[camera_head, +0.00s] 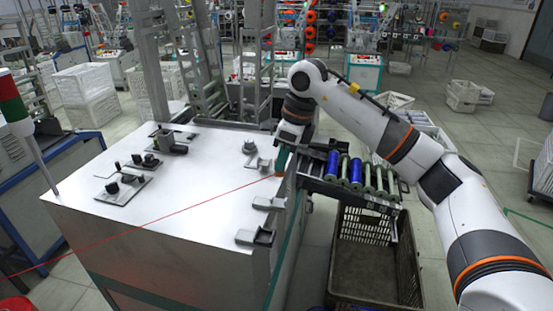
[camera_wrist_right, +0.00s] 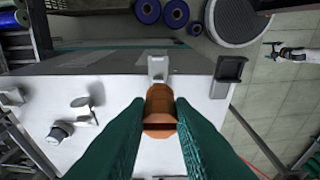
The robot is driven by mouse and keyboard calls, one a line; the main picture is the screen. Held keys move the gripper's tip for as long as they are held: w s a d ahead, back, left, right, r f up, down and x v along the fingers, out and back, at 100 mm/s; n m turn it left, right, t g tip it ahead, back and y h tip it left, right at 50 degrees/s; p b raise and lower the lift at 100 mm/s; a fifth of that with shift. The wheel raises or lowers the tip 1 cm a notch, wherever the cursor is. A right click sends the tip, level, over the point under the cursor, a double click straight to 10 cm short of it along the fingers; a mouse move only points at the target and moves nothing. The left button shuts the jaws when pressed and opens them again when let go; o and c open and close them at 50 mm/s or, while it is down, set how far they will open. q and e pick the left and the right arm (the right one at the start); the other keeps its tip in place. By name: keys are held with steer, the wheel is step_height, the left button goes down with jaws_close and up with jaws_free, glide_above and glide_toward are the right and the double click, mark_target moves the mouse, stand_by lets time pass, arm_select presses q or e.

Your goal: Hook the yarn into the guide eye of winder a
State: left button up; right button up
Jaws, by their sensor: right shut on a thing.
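My right gripper (camera_head: 281,165) hangs over the right edge of the white winder top (camera_head: 190,200). In the right wrist view its teal fingers (camera_wrist_right: 160,125) are shut on an orange-brown piece (camera_wrist_right: 160,108). The red yarn (camera_head: 150,220) runs taut from the lower left across the top to my right gripper; a short stretch shows in the wrist view (camera_wrist_right: 248,163). Small grey brackets (camera_head: 268,204) (camera_wrist_right: 158,68) sit along the edge, with a hooked bracket (camera_head: 260,165) (camera_wrist_right: 85,107) further in. I cannot tell which is the guide eye.
A rack of blue and green bobbins (camera_head: 356,172) stands right of the winder, above a dark crate (camera_head: 375,270). A grey knob (camera_head: 249,147) and dark fittings (camera_head: 124,187) stand on the top. Upright posts rise behind. The top's middle is clear except for the yarn.

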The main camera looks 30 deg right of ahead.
mark_target(282, 175)
steer(key=b+x, duration=0.1)
steer(key=x, duration=0.2)
steer(key=b+x, duration=0.1)
steer(key=shift+s+d+f+b, duration=0.1)
steer(key=shift+d+f+b, duration=0.2)
steer(key=shift+d+f, duration=0.15)
steer(key=shift+s+a+r, duration=0.1)
steer(key=shift+s+r, duration=0.05)
arm_select(q)
steer(key=shift+s+f, duration=0.2)
steer(key=shift+f, duration=1.45)
steer(key=shift+f, duration=0.15)
arm_select(e)
steer(key=shift+f, duration=0.25)
arm_select(q)
steer(key=shift+f+b, duration=1.2)
arm_select(e)
steer(key=shift+f, duration=1.9)
arm_select(q)
steer(key=shift+r, duration=0.1)
arm_select(e)
steer(key=shift+r, duration=0.1)
